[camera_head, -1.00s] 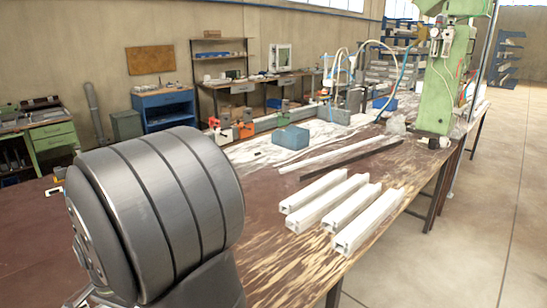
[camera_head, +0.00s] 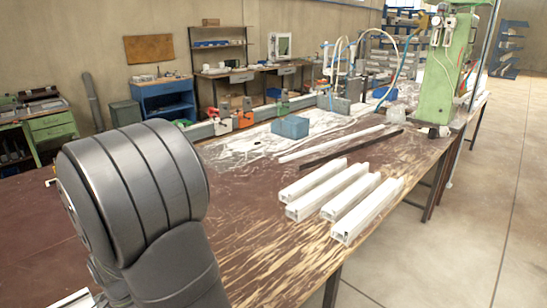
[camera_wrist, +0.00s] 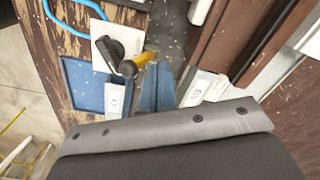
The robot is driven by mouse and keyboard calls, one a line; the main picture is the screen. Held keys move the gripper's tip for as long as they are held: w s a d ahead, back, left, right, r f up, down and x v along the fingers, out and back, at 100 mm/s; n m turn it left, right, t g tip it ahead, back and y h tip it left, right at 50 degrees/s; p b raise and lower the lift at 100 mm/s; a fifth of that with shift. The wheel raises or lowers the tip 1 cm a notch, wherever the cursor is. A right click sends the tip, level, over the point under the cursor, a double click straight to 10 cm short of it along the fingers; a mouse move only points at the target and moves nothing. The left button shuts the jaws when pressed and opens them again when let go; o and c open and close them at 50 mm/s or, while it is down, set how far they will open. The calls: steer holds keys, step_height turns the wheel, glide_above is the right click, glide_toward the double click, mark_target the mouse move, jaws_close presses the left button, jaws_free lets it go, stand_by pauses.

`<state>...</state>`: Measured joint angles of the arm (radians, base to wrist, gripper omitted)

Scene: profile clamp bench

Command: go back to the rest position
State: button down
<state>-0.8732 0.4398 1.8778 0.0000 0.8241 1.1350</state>
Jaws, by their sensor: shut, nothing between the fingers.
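My gripper (camera_wrist: 157,68) shows in the wrist view as two blue tapered fingers, close together, past the edge of a grey plate with screws. It is shut with nothing visible between the fingers, above a brown worn bench top. The gripper is not visible in the head view. There, a thick dark link of my arm fills the lower left. Several white profiles (camera_head: 368,211) lie side by side on the bench (camera_head: 265,262), apart from the arm.
In the head view, a blue box (camera_head: 290,127) and a green machine (camera_head: 437,85) stand farther back.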

step_height(320, 180, up, 7)
step_height(320, 180, down, 7)
steer(key=shift+d+r, duration=0.1)
steer(key=shift+r, duration=0.05)
steer(key=w+a, duration=0.4)
steer(key=shift+r, duration=0.2)
step_height(320, 180, up, 7)
steer(key=shift+s, duration=0.15)
steer(key=c, duration=2.2)
jaws_free()
steer(key=shift+d+r, duration=0.1)
